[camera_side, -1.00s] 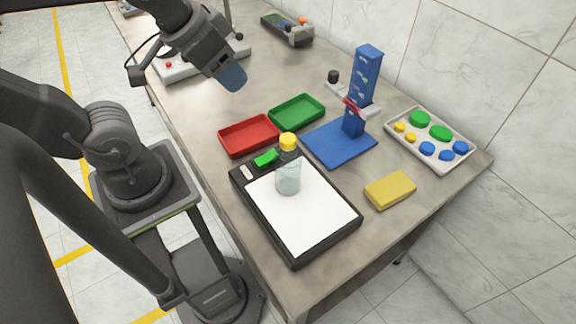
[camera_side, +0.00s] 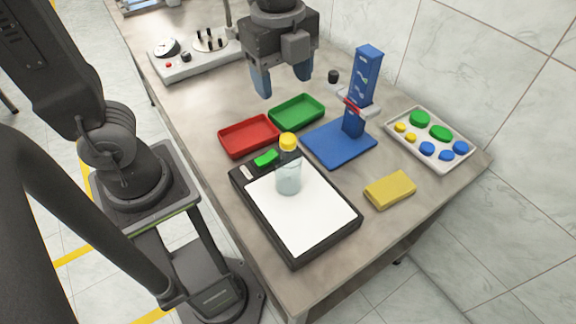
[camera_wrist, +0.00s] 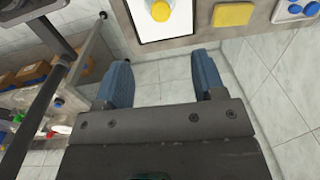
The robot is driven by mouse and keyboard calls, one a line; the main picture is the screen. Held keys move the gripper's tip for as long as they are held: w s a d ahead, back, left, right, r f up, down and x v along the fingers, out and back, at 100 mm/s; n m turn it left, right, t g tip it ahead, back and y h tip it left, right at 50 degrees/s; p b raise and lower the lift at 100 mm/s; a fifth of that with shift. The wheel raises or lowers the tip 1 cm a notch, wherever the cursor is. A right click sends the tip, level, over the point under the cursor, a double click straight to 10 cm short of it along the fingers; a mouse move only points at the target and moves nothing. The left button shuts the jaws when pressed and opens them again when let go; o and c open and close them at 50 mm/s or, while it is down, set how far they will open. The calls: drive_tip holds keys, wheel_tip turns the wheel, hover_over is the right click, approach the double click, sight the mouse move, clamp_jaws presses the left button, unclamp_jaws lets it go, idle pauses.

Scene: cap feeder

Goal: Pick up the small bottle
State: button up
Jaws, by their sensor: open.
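A small clear bottle (camera_side: 288,178) with a yellow cap stands upright on the white panel of a black-framed board (camera_side: 302,250). In the wrist view the bottle's yellow cap (camera_wrist: 160,11) shows at the top edge, seen from above. My gripper (camera_side: 284,86) is open and empty. It hangs above the table behind the green tray, with blue fingers pointing down, well apart from the bottle. In the wrist view my gripper (camera_wrist: 159,82) shows its two blue fingers spread, with floor between them.
A red tray (camera_side: 249,151) and green tray (camera_side: 297,125) lie behind the bottle. A blue cap feeder tower (camera_side: 366,75) stands right of them. A yellow block (camera_side: 390,190) and a white tray (camera_side: 468,167) of coloured caps lie right. A control panel (camera_side: 170,77) is at the back.

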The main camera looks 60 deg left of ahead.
drive_tip(key=d+m, duration=0.1)
drive_tip(key=m, duration=0.1)
hover_over(289, 138)
drive_tip(key=shift+g, duration=0.3)
drive_tip(key=f, duration=0.8)
drive_tip(key=shift+s+d+f, duration=0.2)
drive_tip(key=shift+d+f, duration=0.15)
drive_tip(key=shift+f, duration=0.05)
drive_tip(key=shift+w+a+f, duration=0.1)
drive_tip(key=shift+a+f, duration=0.1)
drive_tip(key=shift+f, duration=1.15)
drive_tip(key=shift+a+f, duration=0.15)
drive_tip(key=shift+f, duration=1.2)
clamp_jaws()
